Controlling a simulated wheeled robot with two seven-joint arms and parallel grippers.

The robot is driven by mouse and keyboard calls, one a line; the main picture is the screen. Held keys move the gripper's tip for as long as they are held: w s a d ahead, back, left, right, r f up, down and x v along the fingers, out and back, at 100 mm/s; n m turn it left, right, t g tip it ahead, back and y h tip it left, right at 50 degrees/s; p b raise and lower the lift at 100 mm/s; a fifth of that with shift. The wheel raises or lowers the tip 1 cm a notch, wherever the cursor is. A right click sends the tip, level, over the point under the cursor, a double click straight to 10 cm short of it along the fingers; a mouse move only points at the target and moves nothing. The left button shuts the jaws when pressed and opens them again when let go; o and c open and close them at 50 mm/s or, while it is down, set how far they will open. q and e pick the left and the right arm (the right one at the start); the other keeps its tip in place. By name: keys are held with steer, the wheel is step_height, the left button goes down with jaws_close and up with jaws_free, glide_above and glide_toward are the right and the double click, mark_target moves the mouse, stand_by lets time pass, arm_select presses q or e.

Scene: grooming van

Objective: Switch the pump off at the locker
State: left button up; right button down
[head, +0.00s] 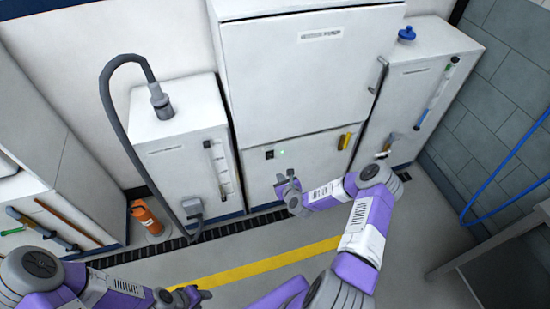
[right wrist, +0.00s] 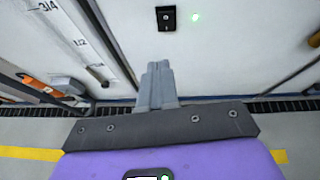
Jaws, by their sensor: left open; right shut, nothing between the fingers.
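The locker (head: 312,75) is a tall white cabinet against the back wall, its upper door closed. On its lower panel is a small black switch (head: 269,155) with a lit green light (head: 282,152) beside it. In the right wrist view the switch (right wrist: 166,18) and green light (right wrist: 195,17) are at the top, beyond the fingertips. My right gripper (head: 284,180) is shut and empty, in front of and below the switch, apart from it; its closed fingers show in the wrist view (right wrist: 157,68). My left gripper (head: 192,292) is open, low over the floor near the yellow line.
A white unit with a grey hose (head: 122,130) stands left of the locker. An orange bottle (head: 147,217) is on the floor. A yellow object (head: 345,141) is on the locker's lower right. Another white cabinet (head: 425,75) and a grey bench (head: 500,240) are right.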

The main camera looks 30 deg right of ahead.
steer(key=shift+d+r+m+h, duration=0.15)
steer(key=shift+d+m+h, duration=0.25)
steer(key=shift+d+m, duration=0.45)
steer(key=shift+w, duration=0.1)
steer(key=b, duration=0.3)
glide_toward(273, 154)
step_height(273, 154, down, 3)
steer(key=w, duration=0.2)
steer(key=shift+w+d, duration=0.25)
steer(key=shift+w, duration=0.25)
steer(key=shift+w+d, duration=0.2)
steer(key=shift+w, duration=0.35)
steer(key=shift+w+d+r+b, duration=0.15)
steer(key=shift+w+b, duration=0.25)
steer(key=shift+w, duration=0.3)
